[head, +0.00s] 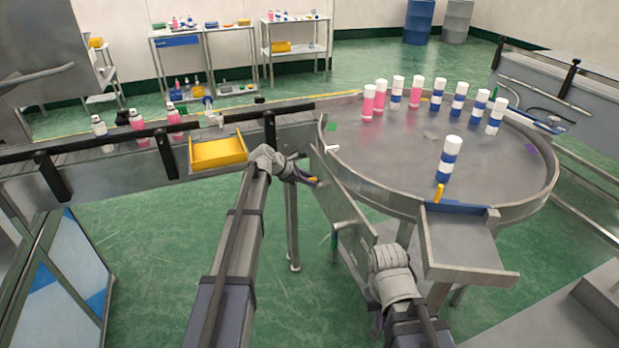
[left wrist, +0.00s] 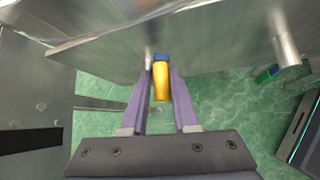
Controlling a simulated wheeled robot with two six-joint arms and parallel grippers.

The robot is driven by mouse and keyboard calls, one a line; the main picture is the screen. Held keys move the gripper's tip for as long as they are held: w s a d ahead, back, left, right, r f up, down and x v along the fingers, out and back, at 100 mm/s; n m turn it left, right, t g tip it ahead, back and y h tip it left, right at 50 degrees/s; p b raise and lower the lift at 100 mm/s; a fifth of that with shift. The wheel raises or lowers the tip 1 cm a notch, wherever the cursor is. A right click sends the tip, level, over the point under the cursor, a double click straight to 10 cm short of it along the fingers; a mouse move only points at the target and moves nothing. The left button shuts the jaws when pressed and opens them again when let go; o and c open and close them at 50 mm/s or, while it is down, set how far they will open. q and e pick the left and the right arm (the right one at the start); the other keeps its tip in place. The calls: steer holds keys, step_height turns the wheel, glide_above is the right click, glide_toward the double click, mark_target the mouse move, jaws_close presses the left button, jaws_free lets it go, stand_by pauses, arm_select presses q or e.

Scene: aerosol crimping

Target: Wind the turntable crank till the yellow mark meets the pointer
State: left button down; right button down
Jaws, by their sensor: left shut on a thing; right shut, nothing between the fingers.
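The round grey turntable (head: 385,165) stands at the right in the head view, with a green patch (head: 331,127) and a purple patch (head: 531,149) on its top. A small yellow-orange piece (head: 439,193) stands at its front rim; I cannot tell whether it is the mark or the pointer. My left gripper (head: 312,181) is at the turntable's left side, below the rim. It is shut on the yellow crank knob (left wrist: 161,82), which sits between the fingers in the left wrist view. My right gripper (head: 388,258) is low in front of the turntable, its fingers hidden.
Pink and blue-white bottles stand along the turntable's back, and one blue-striped bottle (head: 449,160) stands nearer the front. A grey chute (head: 465,245) juts from the front rim. A conveyor with a yellow tray (head: 218,152) is at the left. Green floor lies open between.

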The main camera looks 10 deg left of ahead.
arm_select(q)
steer(key=shift+w+a+r+n+g+h, duration=0.15)
steer(key=shift+w+a+n+g+h, duration=0.3)
steer(key=shift+w+g, duration=0.25)
steer(key=shift+w+a+r+n+g+h, duration=0.15)
steer(key=shift+w+a+n+g+h, duration=0.15)
steer(key=shift+w+n+g+h, duration=0.35)
steer(key=shift+w+a+r+n+g+h, duration=0.15)
steer(key=shift+w+a+n+g+h, duration=0.2)
steer(key=shift+w+g, duration=0.35)
steer(key=shift+s+g, duration=0.15)
steer(key=shift+g, duration=0.1)
steer(key=c, duration=0.8)
jaws_free()
steer(key=shift+o, duration=0.2)
steer(key=shift+a, duration=0.15)
